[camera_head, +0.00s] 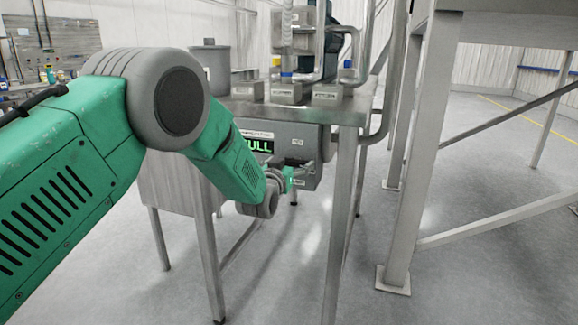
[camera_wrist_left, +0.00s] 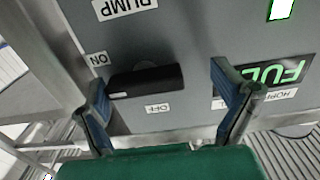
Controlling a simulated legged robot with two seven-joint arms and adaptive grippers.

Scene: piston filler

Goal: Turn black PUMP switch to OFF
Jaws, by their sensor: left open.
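The black PUMP switch (camera_wrist_left: 146,81) is an elongated knob on a grey control panel (camera_wrist_left: 200,35), seen upside down in the left wrist view. It lies nearly level in the picture, with a small white mark at its left end. The ON label (camera_wrist_left: 98,58) is at its upper left and the OFF label (camera_wrist_left: 157,108) below it. My left gripper (camera_wrist_left: 159,74) is open, its fingers on either side of the switch with gaps visible. In the head view my left gripper (camera_head: 303,172) is at the front of the control box (camera_head: 297,146); the switch is not discernible there.
A green FULL display (camera_head: 262,146) is on the box under the steel table (camera_head: 345,113). The table legs (camera_head: 340,220) stand near my left arm. A large steel frame post (camera_head: 420,150) stands to the right. The floor (camera_head: 480,260) between is clear.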

